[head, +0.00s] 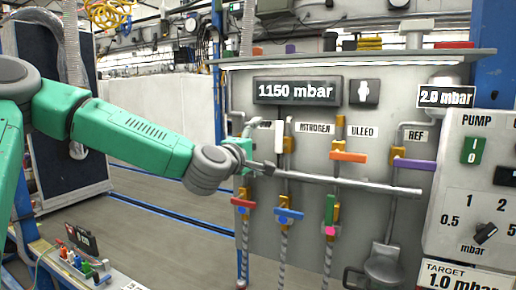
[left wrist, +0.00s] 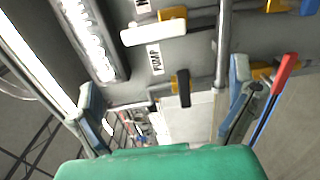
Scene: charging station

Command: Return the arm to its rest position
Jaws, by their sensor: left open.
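My left arm comes in from the left in the head view, green with grey joints, stretched toward the valve panel (head: 345,100). My left gripper (head: 262,167) is in front of the panel's left part, at the height of the horizontal grey pipe (head: 350,183). In the left wrist view its two blue-grey fingers (left wrist: 165,108) are spread wide apart with nothing held between them. A black handle (left wrist: 183,88) and the PUMP label show beyond the gap. Whether the gripper touches the pipe or panel I cannot tell. My right gripper is out of view.
The panel carries a white handle (head: 279,137), orange handle (head: 349,157), purple handle (head: 414,164), red handle (head: 243,203) and blue handle (head: 289,214). A display (head: 297,91) reads 1150 mbar. A pump control box (head: 475,190) stands at right. Open floor lies left of the panel.

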